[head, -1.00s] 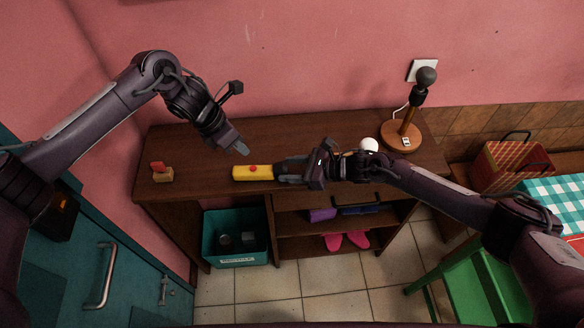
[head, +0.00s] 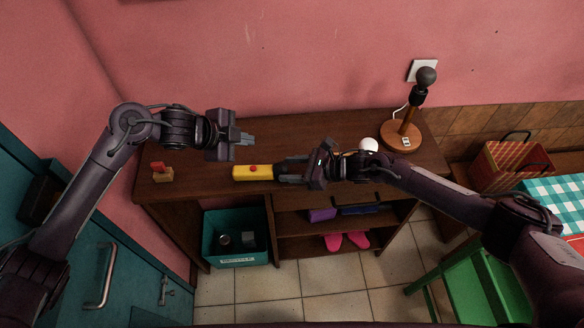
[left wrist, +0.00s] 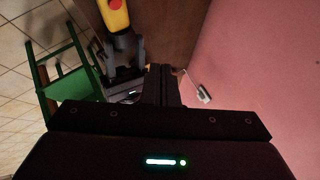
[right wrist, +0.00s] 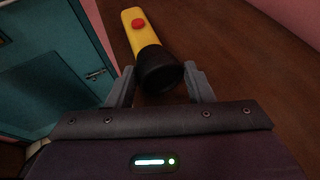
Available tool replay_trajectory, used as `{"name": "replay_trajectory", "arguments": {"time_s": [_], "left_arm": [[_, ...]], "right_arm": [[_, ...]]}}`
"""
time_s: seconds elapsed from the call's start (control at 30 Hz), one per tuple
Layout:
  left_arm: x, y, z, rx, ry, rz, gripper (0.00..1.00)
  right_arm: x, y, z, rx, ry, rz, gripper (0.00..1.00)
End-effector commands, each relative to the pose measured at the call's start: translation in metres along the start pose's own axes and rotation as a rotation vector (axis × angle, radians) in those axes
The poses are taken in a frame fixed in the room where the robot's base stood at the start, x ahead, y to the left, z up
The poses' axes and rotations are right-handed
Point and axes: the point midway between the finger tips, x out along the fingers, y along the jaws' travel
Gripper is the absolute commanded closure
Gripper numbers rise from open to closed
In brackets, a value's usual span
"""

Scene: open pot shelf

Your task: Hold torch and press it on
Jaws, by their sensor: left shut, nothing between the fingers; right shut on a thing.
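The torch (head: 250,172) is yellow with a red button and a black head. It lies level over the shelf top, its yellow end pointing left in the head view. My right gripper (head: 283,171) is shut on its black head, which shows between the fingers in the right wrist view (right wrist: 160,72). My left gripper (head: 248,140) is shut and empty, above and just behind the torch, apart from it. In the left wrist view the yellow body and red button (left wrist: 115,5) show at the top, beyond the left fingers (left wrist: 160,85).
A small wooden block with a red part (head: 162,173) stands at the shelf's left. A lamp (head: 403,137) and a white ball (head: 369,145) are at the right. A teal bin (head: 236,262) sits below. A green chair (head: 470,285) stands front right. The back of the top is mostly clear.

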Motion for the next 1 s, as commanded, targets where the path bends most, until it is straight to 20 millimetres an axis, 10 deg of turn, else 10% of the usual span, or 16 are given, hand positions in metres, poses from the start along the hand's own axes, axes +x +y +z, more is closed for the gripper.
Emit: {"name": "replay_trajectory", "arguments": {"time_s": [1.0], "left_arm": [[0.058,0.046,0.043,-0.109,-0.005,-0.019,1.0]], "right_arm": [[0.0,0.0,0.0,0.0,0.0,0.0,0.82]]}}
